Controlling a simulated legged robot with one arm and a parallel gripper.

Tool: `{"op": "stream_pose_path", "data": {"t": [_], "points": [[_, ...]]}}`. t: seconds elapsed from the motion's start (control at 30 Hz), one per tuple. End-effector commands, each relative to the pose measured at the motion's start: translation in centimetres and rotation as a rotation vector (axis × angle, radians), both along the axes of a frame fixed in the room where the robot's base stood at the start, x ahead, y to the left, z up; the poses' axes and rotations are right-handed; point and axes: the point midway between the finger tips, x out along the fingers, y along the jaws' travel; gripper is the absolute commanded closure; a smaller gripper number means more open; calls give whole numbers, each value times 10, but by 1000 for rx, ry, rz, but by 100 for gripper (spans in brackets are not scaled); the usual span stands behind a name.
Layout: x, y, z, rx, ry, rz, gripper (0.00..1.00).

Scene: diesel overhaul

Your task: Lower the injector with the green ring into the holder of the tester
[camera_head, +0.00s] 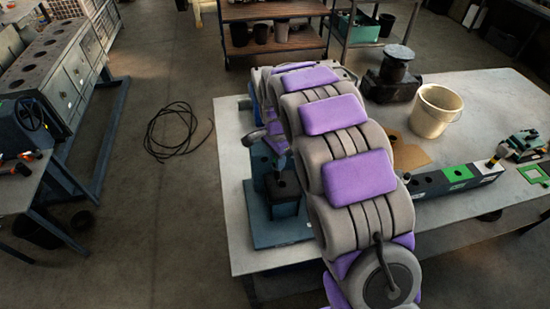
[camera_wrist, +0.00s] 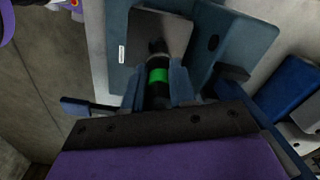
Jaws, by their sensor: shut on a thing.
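In the wrist view my gripper (camera_wrist: 157,88) is shut on the injector with the green ring (camera_wrist: 158,75). The ring sits between the two fingers, and the injector's dark tip points toward the grey block of the tester's holder (camera_wrist: 176,30). I cannot tell whether the tip is inside the holder or just above it.
A rack with holes (camera_head: 428,187) lies right of my arm, with another injector (camera_head: 497,155) standing at its far end. A cream bucket (camera_head: 434,112) and a black pedestal (camera_head: 393,75) stand behind. A round gauge (camera_head: 253,137) is close beside my gripper on the tester.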

Motion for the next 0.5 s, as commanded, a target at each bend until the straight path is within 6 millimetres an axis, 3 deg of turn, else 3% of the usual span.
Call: {"op": "stream_pose_path", "data": {"t": [0.5], "points": [[0,3,-12,-3,2,-2,100]]}}
